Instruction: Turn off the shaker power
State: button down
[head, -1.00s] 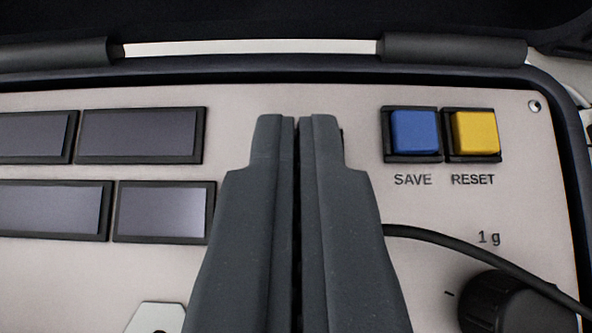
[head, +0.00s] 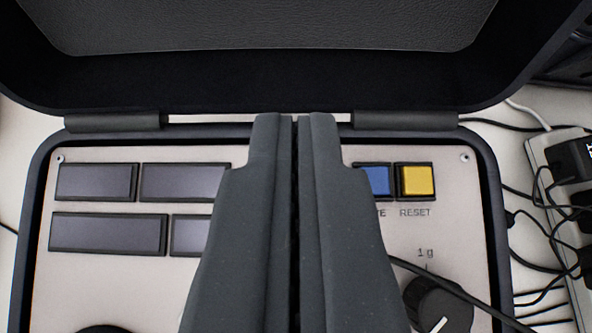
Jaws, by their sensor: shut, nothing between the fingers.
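The shaker control panel (head: 330,154) is a pale plate set in a dark open case. My gripper (head: 294,118) is shut and empty in front of the panel, its tips near the panel's back edge in the picture. A yellow RESET button (head: 417,180) shows right of the gripper. A blue SAVE button (head: 377,180) is partly hidden by the right finger. A black knob (head: 440,306) with a white mark sits at the lower right under the label 1 g. The displays (head: 96,182) at the left are dark. No switch labelled power is seen; the gripper hides the panel's middle.
The open lid (head: 280,80) stands behind the panel, with hinges (head: 405,120) between. A black cable crosses the panel near the knob. A white power strip (head: 548,165) with black plugs and loose cables lies right of the case.

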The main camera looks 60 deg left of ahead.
jog(key=a+r+v, duration=0.1)
jog(key=v, duration=0.7)
jog(key=shift+w+d+r+p, duration=0.15)
jog(key=shift+d+r+p, duration=0.15)
jog(key=shift+r, duration=0.1)
jog(key=s+d+r+m+t+h, duration=0.2)
jog(key=s+d+r, duration=0.3)
jog(key=r, duration=0.7)
jog(key=s+d+r+m+t+h, duration=0.3)
jog(key=s+d+r+m+t, duration=0.1)
jog(key=r, duration=0.9)
jog(key=s+d+r+m+t+h, duration=0.3)
jog(key=s+d+r+m, duration=0.2)
jog(key=s+d+r, duration=0.3)
notch_tip(320, 180, up, 5)
jog(key=shift+s+f+t, duration=0.1)
jog(key=shift+s+t, duration=0.2)
jog(key=shift+s, duration=0.25)
jog(key=shift+s+d, duration=0.1)
jog(key=shift+d, duration=0.1)
